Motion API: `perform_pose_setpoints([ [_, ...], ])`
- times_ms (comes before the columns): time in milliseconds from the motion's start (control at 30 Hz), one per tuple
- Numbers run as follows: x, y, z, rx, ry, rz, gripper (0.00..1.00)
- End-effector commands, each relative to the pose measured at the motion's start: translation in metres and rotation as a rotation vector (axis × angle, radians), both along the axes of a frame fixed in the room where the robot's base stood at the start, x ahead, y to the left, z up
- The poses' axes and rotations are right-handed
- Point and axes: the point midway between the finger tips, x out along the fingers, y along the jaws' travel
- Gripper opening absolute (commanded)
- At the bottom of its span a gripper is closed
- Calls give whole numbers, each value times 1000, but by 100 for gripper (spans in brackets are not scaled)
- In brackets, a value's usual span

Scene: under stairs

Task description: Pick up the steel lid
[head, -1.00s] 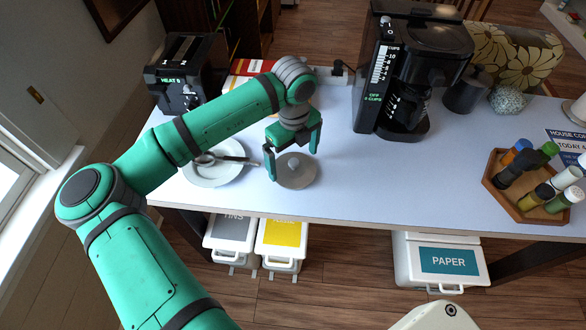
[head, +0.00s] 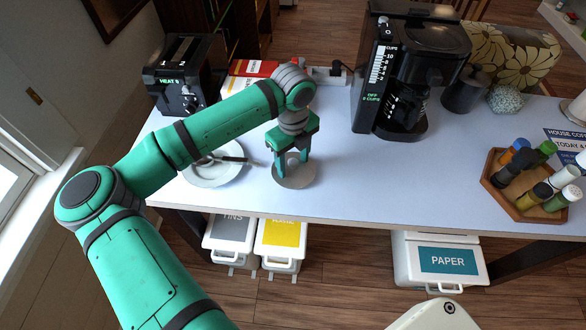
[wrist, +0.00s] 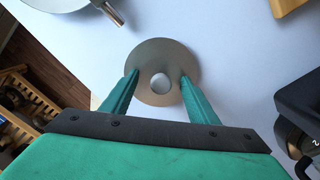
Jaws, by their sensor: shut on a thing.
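The steel lid (head: 296,178) is a round grey disc with a pale round knob at its middle. It lies flat on the light tabletop near the front edge, right of the white plate. It also shows in the wrist view (wrist: 163,52). The lid appears to rest on the table.
A white plate (head: 213,174) with cutlery is just left of the lid. A toaster (head: 186,75) stands behind it, and a black coffee maker (head: 402,75) stands back right. A wooden tray (head: 502,201) of bottles is far right. The tabletop between lid and tray is clear.

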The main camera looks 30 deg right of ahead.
Motion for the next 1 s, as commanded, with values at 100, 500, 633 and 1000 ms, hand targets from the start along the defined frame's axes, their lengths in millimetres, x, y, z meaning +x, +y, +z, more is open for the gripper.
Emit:
perform_pose_setpoints([
  [100, -3, 3, -8, 12, 12, 2, 31],
  [500, -1, 2, 25, 8, 8, 1, 0],
  [633, -24, 3, 51, 6, 5, -7, 0],
  [1000, -102, 11, 108, 7, 4, -10, 0],
])
